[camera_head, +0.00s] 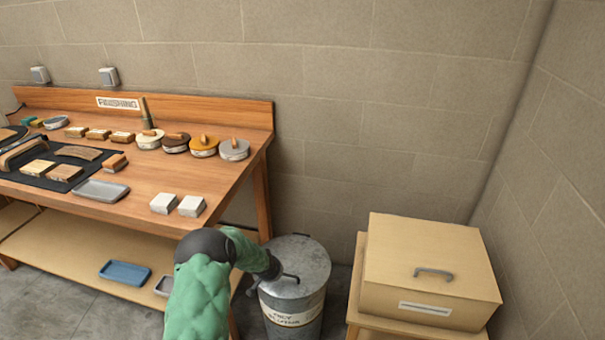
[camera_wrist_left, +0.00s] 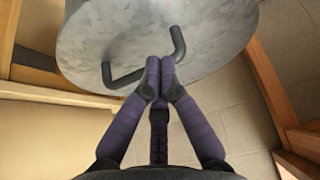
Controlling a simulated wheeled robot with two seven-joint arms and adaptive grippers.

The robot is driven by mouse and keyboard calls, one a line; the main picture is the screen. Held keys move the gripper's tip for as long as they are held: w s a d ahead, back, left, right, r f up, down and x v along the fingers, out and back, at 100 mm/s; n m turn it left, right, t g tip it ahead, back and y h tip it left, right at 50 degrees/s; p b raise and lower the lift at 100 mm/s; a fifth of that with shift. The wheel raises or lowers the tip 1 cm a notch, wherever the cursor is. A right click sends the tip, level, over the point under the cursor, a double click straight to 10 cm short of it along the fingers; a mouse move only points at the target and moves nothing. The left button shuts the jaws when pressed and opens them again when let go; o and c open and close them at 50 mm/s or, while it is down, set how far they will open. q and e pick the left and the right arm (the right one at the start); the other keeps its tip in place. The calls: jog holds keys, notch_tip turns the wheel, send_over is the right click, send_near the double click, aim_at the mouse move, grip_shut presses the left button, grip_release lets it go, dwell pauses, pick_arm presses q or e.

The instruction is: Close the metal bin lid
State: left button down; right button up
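The metal bin (camera_head: 291,313) stands on the floor to the right of the workbench, with a label on its front. Its round grey lid (camera_head: 307,254) lies over the bin's top in the head view; I cannot tell whether it sits fully flush. The lid has a dark bar handle (camera_head: 291,276). My left gripper (camera_head: 271,267) is at the lid. In the left wrist view its fingers (camera_wrist_left: 160,68) are together, their tips in front of the middle of the handle (camera_wrist_left: 127,78). Contact with the handle is unclear. My right gripper is out of view.
A wooden workbench (camera_head: 146,184) with sanding blocks and a grey tray (camera_head: 102,190) stands at the left. A beige box (camera_head: 430,259) with a handle stands on a low stand close to the bin's right. A stone wall is behind.

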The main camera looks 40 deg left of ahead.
pick_arm(q)
jog(key=shift+s+d+f, duration=0.35)
jog(key=shift+s+f, duration=0.1)
jog(key=shift+f, duration=0.1)
jog(key=shift+s+r, duration=0.1)
jog(key=shift+r, duration=0.1)
jog(key=w+v, duration=0.1)
jog(key=v, duration=1.1)
jog(key=shift+a+r, duration=0.35)
jog(key=shift+w, duration=0.1)
jog(key=w+d+f+m+h+p, duration=0.1)
jog(key=d+f+h, duration=0.15)
jog(key=d, duration=0.55)
jog(key=w+d+f+g+h+p, duration=0.15)
jog(key=d+f, duration=0.25)
jog(key=d, duration=0.4)
jog(key=d+f+m+h+p, duration=0.1)
jog(key=d+f+p, duration=0.15)
jog(key=d, duration=0.55)
jog(key=s+d+f+g+h+p, duration=0.1)
jog(key=s+d+f, duration=0.1)
jog(key=s+d, duration=0.4)
jog(key=s+d+f+m+g+p, duration=0.1)
jog(key=s+d, duration=0.5)
jog(key=d, duration=0.6)
jog(key=shift+d+f+g+h, duration=0.3)
jog(key=shift+f+g+h, duration=0.1)
jog(key=shift+f+g, duration=0.15)
